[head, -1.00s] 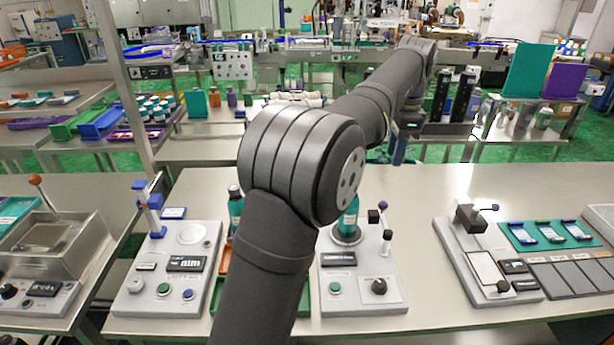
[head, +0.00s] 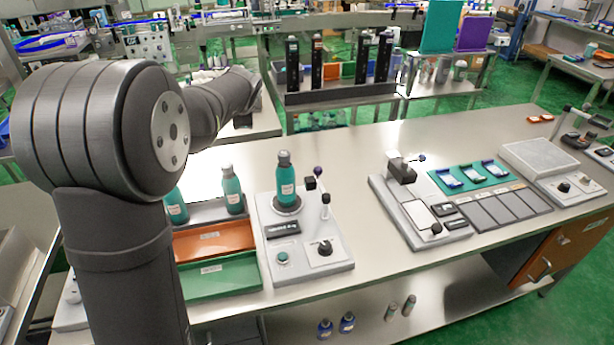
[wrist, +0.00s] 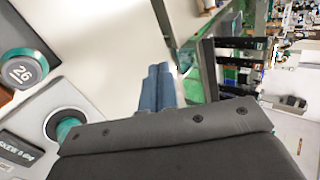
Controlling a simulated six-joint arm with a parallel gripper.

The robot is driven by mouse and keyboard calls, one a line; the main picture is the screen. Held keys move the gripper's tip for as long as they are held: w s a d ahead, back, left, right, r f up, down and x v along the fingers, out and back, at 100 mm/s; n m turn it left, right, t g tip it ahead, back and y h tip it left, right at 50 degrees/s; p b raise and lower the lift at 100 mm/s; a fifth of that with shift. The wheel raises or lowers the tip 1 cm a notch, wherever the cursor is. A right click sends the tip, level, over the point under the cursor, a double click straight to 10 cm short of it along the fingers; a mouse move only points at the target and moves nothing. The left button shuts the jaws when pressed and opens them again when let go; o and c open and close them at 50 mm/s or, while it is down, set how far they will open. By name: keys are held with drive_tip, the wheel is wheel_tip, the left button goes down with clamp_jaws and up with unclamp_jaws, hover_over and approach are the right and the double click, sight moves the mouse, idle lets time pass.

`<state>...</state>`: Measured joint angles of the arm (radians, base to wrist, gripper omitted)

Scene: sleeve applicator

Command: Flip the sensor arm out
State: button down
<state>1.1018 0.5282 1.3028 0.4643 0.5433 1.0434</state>
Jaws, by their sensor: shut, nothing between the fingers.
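The sleeve applicator (head: 318,262) is a light grey base in the middle of the head view. A teal bottle (head: 285,182) stands upright on its round black plate. Right of the bottle, a small black arm piece (head: 311,184) with a purple knob (head: 318,171) sits on a post; I take it for the sensor arm. A lever with a dark ball (head: 325,198) stands beside it. In the wrist view my gripper (wrist: 158,85) has its blue-grey fingers together and empty, over bare table. The applicator's plate (wrist: 66,122) shows lower left; the sensor arm cannot be made out there.
Teal bottles (head: 232,190) stand behind an orange tray (head: 214,241) and a green tray (head: 218,277), left of the applicator. A grey labelling station (head: 418,215) and a teal mat (head: 468,177) are to the right. Bare tabletop (head: 360,160) lies behind the applicator.

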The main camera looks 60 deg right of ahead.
sight(315, 172)
drive_tip(key=s+a+m+g+h, duration=0.1)
drive_tip(key=a+m+h, duration=0.1)
drive_tip(key=a, duration=0.1)
drive_tip(key=s+a+f+m+g+h, duration=0.1)
drive_tip(key=a+m+h, duration=0.2)
drive_tip(key=a, duration=0.1)
drive_tip(key=s+a+m+g+h, duration=0.1)
drive_tip(key=a+m+h, duration=0.1)
drive_tip(key=a+h, duration=0.1)
drive_tip(key=shift+a+f+m, duration=0.2)
drive_tip(key=shift+a+m, duration=0.1)
drive_tip(key=shift+a, duration=0.1)
drive_tip(key=s+a+f+m+g, duration=0.1)
drive_tip(key=s+a+f+g, duration=0.1)
drive_tip(key=s, duration=0.5)
drive_tip(key=s+a+f+m+g, duration=0.1)
drive_tip(key=s+a+f+g, duration=0.1)
drive_tip(key=s+f+g, duration=0.2)
drive_tip(key=s+f, duration=0.2)
drive_tip(key=s, duration=0.1)
drive_tip(key=shift+s+f+m+g+h, duration=0.15)
drive_tip(key=shift+s+m+g+h, duration=0.15)
drive_tip(key=shift+s+g+h, duration=0.1)
drive_tip(key=shift+d, duration=0.15)
drive_tip(key=x, duration=1.3)
drive_tip(key=shift+s+d+f, duration=0.1)
drive_tip(key=shift+d+f, duration=0.05)
drive_tip(key=shift+d, duration=0.2)
